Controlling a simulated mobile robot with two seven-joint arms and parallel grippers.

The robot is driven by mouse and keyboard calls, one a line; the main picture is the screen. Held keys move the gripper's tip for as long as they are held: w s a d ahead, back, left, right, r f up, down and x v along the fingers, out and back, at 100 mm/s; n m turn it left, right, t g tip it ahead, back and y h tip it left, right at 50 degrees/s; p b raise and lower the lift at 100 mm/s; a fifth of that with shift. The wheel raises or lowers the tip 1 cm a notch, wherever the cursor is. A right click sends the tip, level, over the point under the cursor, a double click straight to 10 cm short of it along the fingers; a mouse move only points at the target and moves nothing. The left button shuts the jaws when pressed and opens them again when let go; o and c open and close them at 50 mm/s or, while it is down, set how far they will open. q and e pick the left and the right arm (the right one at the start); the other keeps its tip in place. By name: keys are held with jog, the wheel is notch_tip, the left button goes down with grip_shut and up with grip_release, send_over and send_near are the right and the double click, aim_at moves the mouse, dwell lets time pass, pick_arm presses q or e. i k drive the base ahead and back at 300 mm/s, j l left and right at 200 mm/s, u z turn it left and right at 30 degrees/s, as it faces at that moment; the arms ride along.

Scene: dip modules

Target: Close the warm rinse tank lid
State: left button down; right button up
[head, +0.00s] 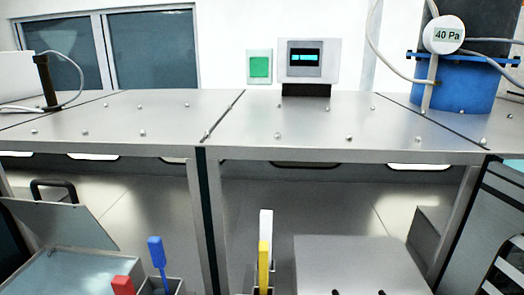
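At the lower left, a tank (75,279) shows a pale blue-grey top surface, cut by the frame's bottom edge. A grey lid panel (62,222) stands tilted up behind it, with a dark loop handle (53,184) at its upper edge. At the lower right of centre, a flat grey lid or box top (355,262) lies level, with two small dark parts at its front edge. No label shows which one is the warm rinse tank. Neither of my grippers is in view.
Blue (156,251), red (122,285), yellow (264,262) and white (267,223) handles stand upright between the tanks. A steel deck (300,120) spans above and behind. It carries a display box (308,60) and a blue vessel (455,85) with a 40 Pa gauge (444,35).

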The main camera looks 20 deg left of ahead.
aim_at(73, 224)
jog(key=u, duration=1.9)
jog(key=i+j, duration=0.05)
